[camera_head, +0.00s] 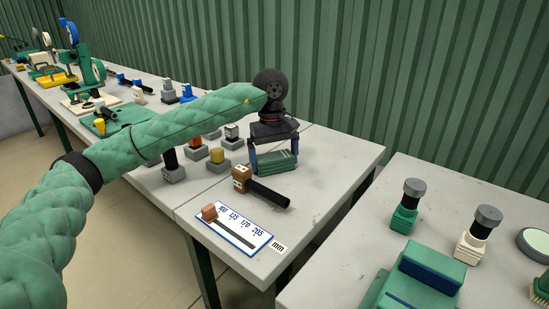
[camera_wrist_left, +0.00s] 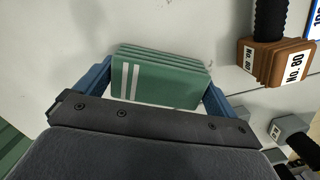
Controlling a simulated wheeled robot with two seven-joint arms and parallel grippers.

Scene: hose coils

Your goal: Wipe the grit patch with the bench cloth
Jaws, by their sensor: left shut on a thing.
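The bench cloth (camera_head: 277,165) is a green folded block with pale stripes at one edge, near the far edge of the grey bench (camera_head: 330,160). It also shows in the left wrist view (camera_wrist_left: 165,82). My left gripper (camera_head: 274,157) points down over it, with blue fingers at its two ends, shut on it. The cloth is at or just above the bench top; I cannot tell whether it touches. I cannot make out a grit patch in either view; the cloth and gripper may hide it. My right gripper is not in view.
A white length gauge (camera_head: 236,229) lies nearer the front edge. Several small fittings stand to the left, including a yellow-topped one (camera_head: 217,158). A gap separates the right-hand bench (camera_head: 350,255).

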